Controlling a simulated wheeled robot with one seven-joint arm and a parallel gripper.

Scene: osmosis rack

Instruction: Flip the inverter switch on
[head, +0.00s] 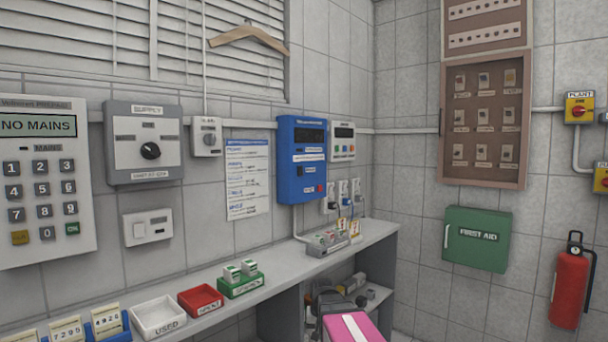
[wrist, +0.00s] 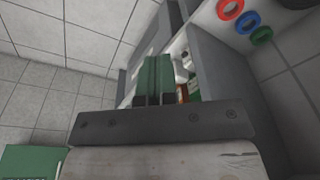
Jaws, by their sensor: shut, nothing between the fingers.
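The blue wall unit (head: 302,160), which looks like the inverter, is mounted above the shelf near the corner. It has a dark display at the top and a small red control (head: 320,187) low on its face. Its lettering is too small to read, and I cannot tell the switch's position. My gripper (wrist: 154,100) is shut and empty. In the head view my pink-and-grey arm end is low, in front of the shelf and well below the blue unit, with the fingertips not clear. The blue unit is not recognisable in the wrist view.
The shelf (head: 215,297) runs along the left wall with a white tray (head: 158,318), a red tray (head: 201,300) and a green block holder (head: 240,286). Sockets with plugs (head: 343,195) sit right of the blue unit. A first aid box (head: 478,239) and extinguisher (head: 571,285) hang at right.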

